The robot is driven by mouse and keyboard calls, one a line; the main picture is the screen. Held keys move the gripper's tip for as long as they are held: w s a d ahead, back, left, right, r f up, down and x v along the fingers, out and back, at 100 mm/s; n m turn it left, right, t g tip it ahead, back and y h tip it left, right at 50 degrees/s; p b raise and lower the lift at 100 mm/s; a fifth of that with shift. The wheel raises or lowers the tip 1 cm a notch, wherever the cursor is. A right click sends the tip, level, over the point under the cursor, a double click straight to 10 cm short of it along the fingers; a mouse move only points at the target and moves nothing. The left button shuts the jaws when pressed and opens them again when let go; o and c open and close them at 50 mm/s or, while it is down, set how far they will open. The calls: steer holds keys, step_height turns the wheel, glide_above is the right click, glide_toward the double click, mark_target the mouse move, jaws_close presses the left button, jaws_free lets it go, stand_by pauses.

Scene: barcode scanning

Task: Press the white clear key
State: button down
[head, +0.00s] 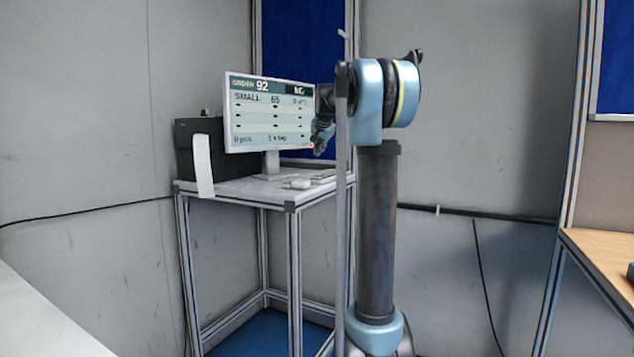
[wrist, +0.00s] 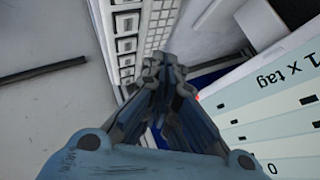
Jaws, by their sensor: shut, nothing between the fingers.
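A strip of square white keys (wrist: 126,46) with dark marks runs along the left side of a white keyboard (wrist: 157,25) in the wrist view. I cannot tell which of them is the clear key; the lower end of the strip lies close to my fingers. My gripper (wrist: 165,66) is shut and empty, with its fingertips in front of the keyboard's near part. In the head view my gripper (head: 320,146) is at the right edge of the monitor (head: 270,113), above the keyboard (head: 322,177). The gap between fingertips and keys is hard to judge.
The monitor screen (wrist: 265,110) is close on the right of my fingers in the wrist view. A black box (head: 187,150) with a white paper strip (head: 203,165) and a small white object (head: 297,184) are on the table (head: 235,188).

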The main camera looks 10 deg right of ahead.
steer(key=shift+f, duration=3.85)
steer(key=shift+s+f, duration=0.1)
steer(key=shift+f, duration=0.65)
steer(key=shift+r, duration=0.85)
steer(key=shift+r, duration=2.5)
steer(key=s+f+n+g, duration=0.2)
steer(key=s+f+n, duration=0.1)
steer(key=s+f, duration=1)
steer(key=s+f+n+g, duration=0.2)
steer(key=s+f, duration=1.1)
steer(key=s, duration=1.1)
steer(key=s+f+n+g, duration=0.3)
steer(key=s+f, duration=1)
steer(key=s, duration=0.6)
steer(key=shift+s+a+n, duration=0.2)
steer(key=shift+a+n, duration=0.2)
steer(key=shift+n, duration=0.2)
